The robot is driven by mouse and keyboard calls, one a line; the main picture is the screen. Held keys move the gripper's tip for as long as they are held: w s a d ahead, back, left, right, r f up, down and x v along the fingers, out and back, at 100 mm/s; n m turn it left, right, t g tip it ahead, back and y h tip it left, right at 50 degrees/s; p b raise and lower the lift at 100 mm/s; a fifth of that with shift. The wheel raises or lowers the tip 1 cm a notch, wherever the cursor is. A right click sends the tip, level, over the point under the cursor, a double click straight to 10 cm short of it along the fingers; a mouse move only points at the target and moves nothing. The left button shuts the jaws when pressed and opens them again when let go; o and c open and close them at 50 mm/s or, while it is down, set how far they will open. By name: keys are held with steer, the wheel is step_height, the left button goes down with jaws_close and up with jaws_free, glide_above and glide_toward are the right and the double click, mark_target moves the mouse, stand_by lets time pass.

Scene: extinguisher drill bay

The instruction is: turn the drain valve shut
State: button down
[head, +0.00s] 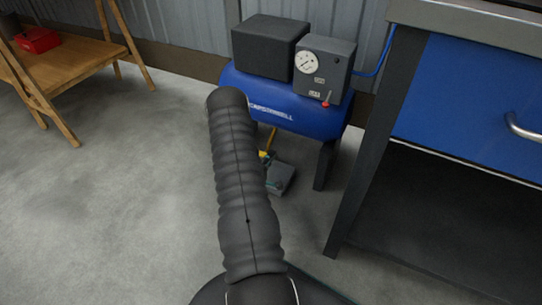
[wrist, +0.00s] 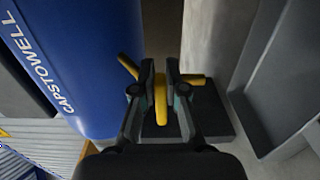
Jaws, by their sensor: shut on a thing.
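The drain valve has a yellow handle (wrist: 160,100), seen in the wrist view beside the blue tank (wrist: 88,60). My gripper (wrist: 160,74) is shut on the handle, with a finger on each side of its middle part. Yellow ends stick out beyond the fingers to the upper left and to the right. In the head view, a small bit of the yellow handle (head: 265,155) shows below the tank (head: 290,105), and my arm hides much of the area. The valve's body is mostly hidden behind my fingers, so I cannot tell how far it is turned.
A dark plate (wrist: 215,112) lies under the handle. The compressor's gauge box (head: 325,68) and a black box (head: 268,46) sit on the tank. A blue-drawer workbench (head: 450,100) stands close on the right. A wooden stand (head: 75,62) with a red box is at left; open floor lies between.

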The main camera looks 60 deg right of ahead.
steer(key=shift+w, duration=0.15)
stand_by(0.3)
steer(key=c, duration=1.3)
jaws_free()
steer(key=shift+o, duration=0.5)
steer(key=s+a, duration=0.1)
steer(key=a, duration=1.1)
steer(key=shift+s, duration=0.25)
